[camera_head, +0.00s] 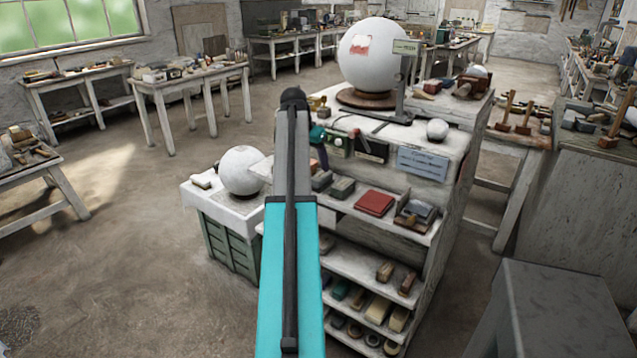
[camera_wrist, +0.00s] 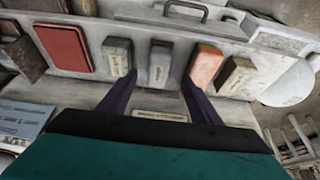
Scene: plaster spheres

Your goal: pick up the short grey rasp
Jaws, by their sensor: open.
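Two narrow grey blocks lie side by side on a pale shelf, each with a small light label I cannot read. One grey block, apparently the short grey rasp (camera_wrist: 159,64), lies between and just beyond my fingertips. The other grey block (camera_wrist: 117,55) is just left of my left finger in the wrist view. My gripper (camera_wrist: 158,82) is open, its two dark fingers apart with nothing held. In the head view the same grey blocks show on the upper shelf, one beside my arm (camera_head: 322,181) and one to its right (camera_head: 342,188). My arm hides part of that shelf.
A red pad (camera_wrist: 62,48) lies left of the grey blocks in the wrist view. An orange block (camera_wrist: 204,66) and a tan block (camera_wrist: 237,75) lie close on the right. A large white sphere (camera_head: 372,55) stands atop the shelf unit. Lower shelves hold several blocks.

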